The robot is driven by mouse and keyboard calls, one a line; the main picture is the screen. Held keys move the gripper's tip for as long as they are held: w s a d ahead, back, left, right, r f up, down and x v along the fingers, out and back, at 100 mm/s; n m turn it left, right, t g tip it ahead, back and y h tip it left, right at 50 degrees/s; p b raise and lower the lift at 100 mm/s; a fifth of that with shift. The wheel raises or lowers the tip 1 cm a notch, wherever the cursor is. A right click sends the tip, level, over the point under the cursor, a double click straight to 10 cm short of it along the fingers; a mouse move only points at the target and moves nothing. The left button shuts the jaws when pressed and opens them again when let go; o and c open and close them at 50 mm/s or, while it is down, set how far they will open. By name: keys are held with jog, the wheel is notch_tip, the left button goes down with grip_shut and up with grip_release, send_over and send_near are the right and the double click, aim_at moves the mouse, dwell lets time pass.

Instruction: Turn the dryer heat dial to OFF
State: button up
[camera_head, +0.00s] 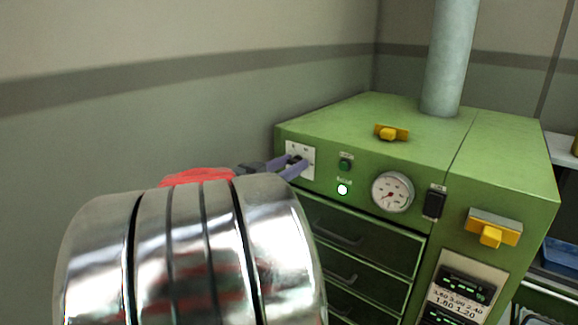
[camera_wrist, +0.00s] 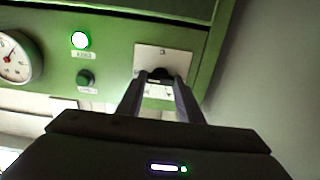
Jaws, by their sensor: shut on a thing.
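The green dryer cabinet (camera_head: 350,145) stands at the right in the head view. Its heat dial sits on a white plate (camera_head: 301,148) at the upper left of its front. My gripper (camera_head: 297,164) is at this plate, with its two fingers shut on the dial's dark knob. In the wrist view the dark knob (camera_wrist: 160,74) shows between the fingertips of my gripper (camera_wrist: 161,84), in front of the white plate (camera_wrist: 163,61). The fingers hide part of the knob and the markings, so I cannot read the dial's setting.
A lit white lamp (camera_head: 342,189), a green button (camera_head: 345,165), a round gauge (camera_head: 393,192) and a black switch (camera_head: 434,203) lie right of the dial. Yellow handles (camera_head: 391,133) and a grey pipe (camera_head: 450,60) are on the cabinet. Drawers (camera_head: 345,235) are below. A bare wall is at left.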

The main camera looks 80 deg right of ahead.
jog(key=shift+c, duration=0.8)
jog(key=shift+a, duration=0.2)
jog(key=shift+c, duration=0.4)
jog(key=shift+d, duration=0.15)
jog(key=shift+w, duration=0.1)
